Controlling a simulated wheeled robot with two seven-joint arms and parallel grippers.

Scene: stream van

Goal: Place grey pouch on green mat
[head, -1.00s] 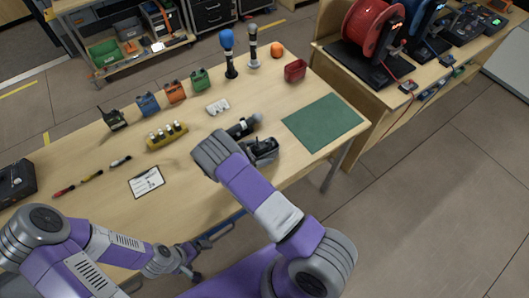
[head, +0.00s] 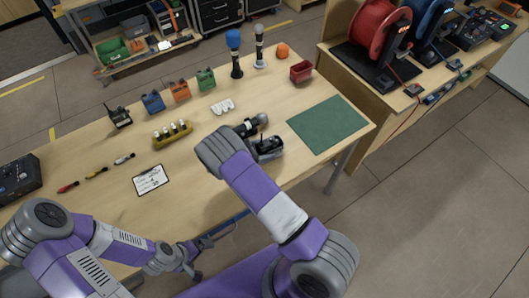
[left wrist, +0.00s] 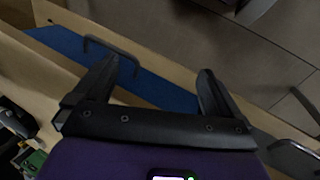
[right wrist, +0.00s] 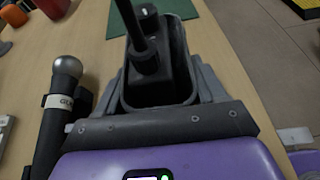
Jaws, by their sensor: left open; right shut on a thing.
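The grey pouch (right wrist: 178,82) is an open-topped grey holder in the right wrist view, with a black antenna device (right wrist: 148,45) standing inside. My right gripper (right wrist: 160,88) is shut on the pouch, one finger on each side. In the head view the right gripper (head: 262,150) and the pouch are left of the green mat (head: 327,125), apart from it. I cannot tell whether the pouch touches the table. The mat is flat and bare; part of it shows beyond the pouch in the right wrist view (right wrist: 208,50). My left gripper (left wrist: 158,85) is open and empty near the table's front edge.
A dark microphone (right wrist: 55,120) lies just left of the right gripper. A yellow battery holder (head: 172,135), a white piece (head: 222,107), a clipboard (head: 149,179) and a red bin (head: 301,71) are on the table. A cable-reel bench (head: 345,70) stands beyond the mat.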

